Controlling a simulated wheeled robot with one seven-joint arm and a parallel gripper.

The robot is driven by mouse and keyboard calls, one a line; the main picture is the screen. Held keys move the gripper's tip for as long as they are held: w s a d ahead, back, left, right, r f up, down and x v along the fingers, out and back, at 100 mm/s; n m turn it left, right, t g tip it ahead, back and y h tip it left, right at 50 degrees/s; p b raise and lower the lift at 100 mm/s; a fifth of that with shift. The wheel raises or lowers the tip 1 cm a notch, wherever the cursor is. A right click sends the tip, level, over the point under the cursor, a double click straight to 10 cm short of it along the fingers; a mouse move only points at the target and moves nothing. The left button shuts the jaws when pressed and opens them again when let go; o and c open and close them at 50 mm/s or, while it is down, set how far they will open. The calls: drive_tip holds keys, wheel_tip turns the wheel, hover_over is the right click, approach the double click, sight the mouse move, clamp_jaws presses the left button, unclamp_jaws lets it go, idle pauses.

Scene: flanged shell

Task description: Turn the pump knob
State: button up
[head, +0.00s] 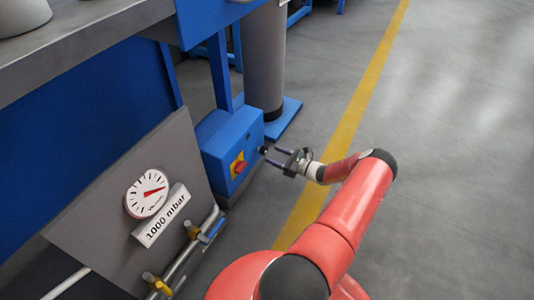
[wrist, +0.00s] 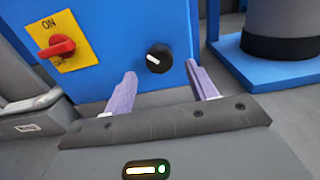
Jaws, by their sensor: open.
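A black round knob (wrist: 159,58) with a white pointer line sits on the front of a blue box (wrist: 110,30). In the head view the knob (head: 263,149) is a small dark spot on the box's right face. A red rotary switch (wrist: 56,46) on a yellow plate marked ON is on the same box, left of the black knob; it also shows in the head view (head: 239,168). My gripper (wrist: 161,71) is open and empty. Its two pale purple fingers point at the box, one on each side of the black knob in the picture. I cannot tell whether they touch it.
A gauge (head: 147,194) and a "1000 mbar" label (head: 161,216) are on a grey panel left of the box. Pipes with valves (head: 193,229) run below them. A grey column (head: 264,60) on a blue base stands behind. The floor to the right is clear.

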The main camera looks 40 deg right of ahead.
sight(266, 152)
drive_tip(key=shift+x, duration=2.05)
drive_tip(key=c, duration=1)
drive_tip(key=shift+n+b, duration=0.3)
drive_tip(key=shift+n, duration=0.2)
drive_tip(key=n, duration=0.3)
drive_tip(key=shift+n+b, duration=0.3)
drive_tip(key=shift+b, duration=0.1)
drive_tip(key=shift+n+b, duration=0.3)
drive_tip(key=shift+n, duration=1.9)
